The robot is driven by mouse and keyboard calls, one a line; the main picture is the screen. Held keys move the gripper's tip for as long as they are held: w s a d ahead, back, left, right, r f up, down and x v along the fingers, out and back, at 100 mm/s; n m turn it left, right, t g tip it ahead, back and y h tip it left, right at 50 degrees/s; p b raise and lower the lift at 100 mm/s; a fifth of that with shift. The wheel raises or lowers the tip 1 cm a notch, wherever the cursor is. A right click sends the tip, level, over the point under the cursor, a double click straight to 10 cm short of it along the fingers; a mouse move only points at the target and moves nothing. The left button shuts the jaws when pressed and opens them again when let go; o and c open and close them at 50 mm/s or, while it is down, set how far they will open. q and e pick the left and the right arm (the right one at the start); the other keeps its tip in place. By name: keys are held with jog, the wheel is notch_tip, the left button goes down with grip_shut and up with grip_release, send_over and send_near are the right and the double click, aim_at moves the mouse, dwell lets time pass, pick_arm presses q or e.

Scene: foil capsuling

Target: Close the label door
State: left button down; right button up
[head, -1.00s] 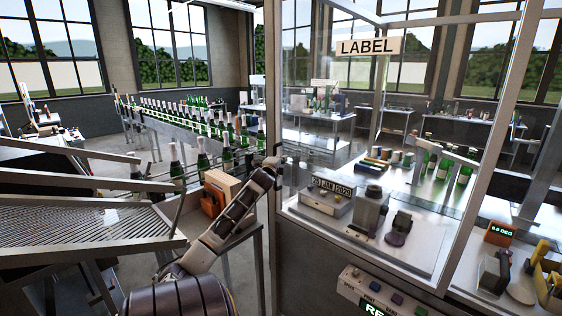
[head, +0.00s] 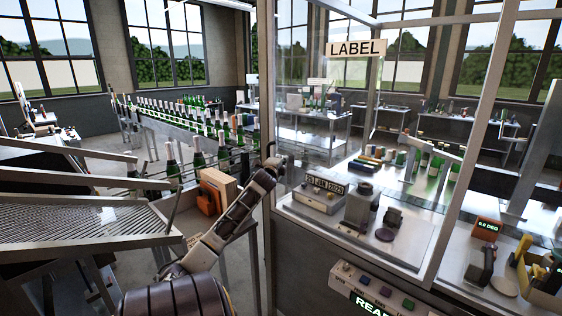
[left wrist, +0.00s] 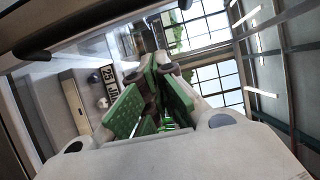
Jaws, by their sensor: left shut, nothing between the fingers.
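The label station is a glass-walled booth with a LABEL sign (head: 356,49) at its top. Its clear front panel (head: 400,120) lets the inside show through; I cannot tell how far the door stands open. My left gripper (head: 275,163) is at the left front post (head: 265,230), about mid-height of the glass. Its green-padded fingers (left wrist: 163,68) are shut with nothing between them in the left wrist view. I cannot tell whether they touch the post or panel. My right gripper is not in view.
A date coder (head: 325,190) and a dark-topped device (head: 362,203) stand inside the booth. A control box (head: 370,290) with buttons and a green display is below. A bottle conveyor (head: 200,130) runs behind on the left, and a ribbed ramp (head: 75,205) is at left.

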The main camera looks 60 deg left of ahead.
pick_arm(q)
jog(key=b+v, duration=0.2)
jog(key=v, duration=0.7)
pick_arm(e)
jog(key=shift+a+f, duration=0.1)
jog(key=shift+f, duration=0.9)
pick_arm(q)
jog(key=shift+s+f, duration=0.1)
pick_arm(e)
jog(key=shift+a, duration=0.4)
pick_arm(q)
jog(key=shift+d+n, duration=0.1)
jog(key=shift+n, duration=0.2)
